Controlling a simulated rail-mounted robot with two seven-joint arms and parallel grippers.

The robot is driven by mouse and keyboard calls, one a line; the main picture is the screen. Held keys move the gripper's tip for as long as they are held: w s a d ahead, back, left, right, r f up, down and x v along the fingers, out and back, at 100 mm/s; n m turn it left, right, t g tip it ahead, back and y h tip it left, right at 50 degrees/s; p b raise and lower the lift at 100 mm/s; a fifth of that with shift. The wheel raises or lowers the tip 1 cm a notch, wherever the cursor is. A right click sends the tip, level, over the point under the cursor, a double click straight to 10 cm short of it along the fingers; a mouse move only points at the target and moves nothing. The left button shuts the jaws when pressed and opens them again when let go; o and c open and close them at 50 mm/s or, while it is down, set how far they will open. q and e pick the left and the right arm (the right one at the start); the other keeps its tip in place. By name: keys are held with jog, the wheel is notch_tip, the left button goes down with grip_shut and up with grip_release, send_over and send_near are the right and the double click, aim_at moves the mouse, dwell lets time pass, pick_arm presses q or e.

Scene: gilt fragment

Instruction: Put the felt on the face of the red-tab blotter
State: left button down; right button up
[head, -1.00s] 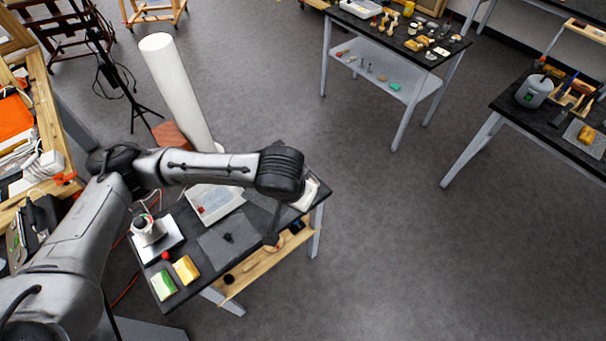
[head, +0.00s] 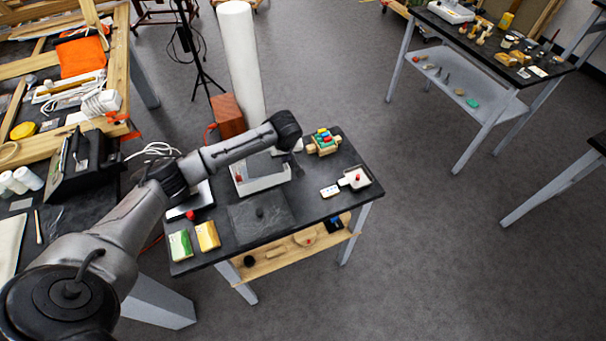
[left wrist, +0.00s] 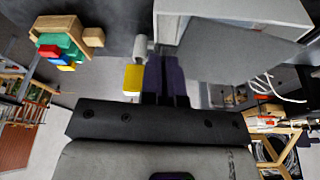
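My left gripper (head: 290,138) is above the back of the small black table, by the raised white box. In the left wrist view its dark fingers (left wrist: 166,80) are close together, with nothing clearly visible between them. A white piece with a red mark (head: 356,178), perhaps the red-tab blotter, lies at the table's right end. A smaller white piece (head: 330,191) lies beside it. I cannot pick out the felt for certain; a dark grey mat (head: 262,214) with a small black knob lies at the front of the table. My right gripper is not in view.
A white box (head: 262,182) stands mid-table. Green (head: 180,245) and yellow (head: 207,236) blocks are at the front left. A wooden holder with coloured blocks (head: 323,142) is at the back right. A tall white roll (head: 242,60) stands behind.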

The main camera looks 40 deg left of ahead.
aim_at(276, 160)
pick_arm(q)
jog(key=a+f+b, duration=0.2)
jog(key=a+f+n+b, duration=0.1)
jog(key=a+f+b, duration=0.1)
jog(key=b, duration=0.1)
jog(key=a+f+n+b, duration=0.1)
jog(key=a+f+b, duration=0.1)
jog(key=f, duration=0.1)
jog(key=shift+w+a+f+b, duration=0.1)
jog(key=shift+w+a+b, duration=0.1)
jog(key=shift+w+b, duration=0.1)
jog(key=shift+f+b, duration=0.45)
jog(key=shift+b, duration=0.3)
jog(key=shift+f, duration=0.6)
dwell(0.3)
jog(key=c, duration=1.3)
grip_release()
jog(key=shift+c, duration=0.2)
jog(key=shift+o, duration=0.4)
jog(key=shift+s, duration=0.1)
